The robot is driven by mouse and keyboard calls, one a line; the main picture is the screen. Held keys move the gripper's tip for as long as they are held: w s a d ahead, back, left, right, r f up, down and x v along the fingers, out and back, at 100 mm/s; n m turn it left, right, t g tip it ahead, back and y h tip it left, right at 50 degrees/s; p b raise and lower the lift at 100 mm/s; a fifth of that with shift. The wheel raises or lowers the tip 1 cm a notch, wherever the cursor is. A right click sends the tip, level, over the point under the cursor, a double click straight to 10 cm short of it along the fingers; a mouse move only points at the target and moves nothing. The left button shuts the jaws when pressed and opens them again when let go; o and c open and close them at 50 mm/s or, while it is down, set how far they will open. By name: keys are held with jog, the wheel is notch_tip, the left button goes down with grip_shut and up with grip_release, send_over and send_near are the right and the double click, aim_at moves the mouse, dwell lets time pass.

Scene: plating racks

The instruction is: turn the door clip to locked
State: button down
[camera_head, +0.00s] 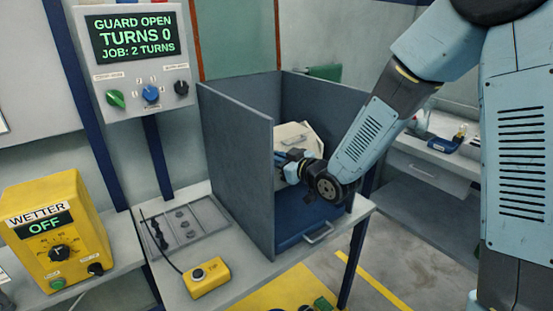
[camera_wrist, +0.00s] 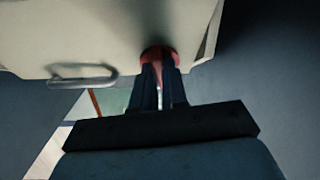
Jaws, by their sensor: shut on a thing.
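The cream door panel (camera_wrist: 90,30) fills the top of the wrist view, with a grey bar handle (camera_wrist: 82,76) at its lower left. A red, round door clip (camera_wrist: 159,52) sits at the panel's lower part. My gripper (camera_wrist: 160,74) is shut on this clip from below in the picture; the fingers hide much of it, so its turned position cannot be told. In the head view my gripper (camera_head: 280,165) reaches into the grey open-topped guard, against the cream box (camera_head: 302,136). The clip is hidden there.
The grey guard walls (camera_head: 235,165) stand close on both sides of my arm. A yellow button box (camera_head: 206,278) and a grey tray (camera_head: 205,240) are left of the guard. The display (camera_head: 134,36) reads GUARD OPEN, TURNS 0. A yellow wetter unit (camera_head: 60,235) reads OFF.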

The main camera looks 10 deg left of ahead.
jog(key=shift+m+t+h, duration=0.3)
jog(key=shift+m+t, duration=0.2)
jog(key=shift+m, duration=1.1)
jog(key=shift+r, duration=0.1)
jog(key=c, duration=1.2)
grip_release()
jog(key=shift+o, duration=0.2)
jog(key=shift+s, duration=0.1)
jog(key=shift+s, duration=0.1)
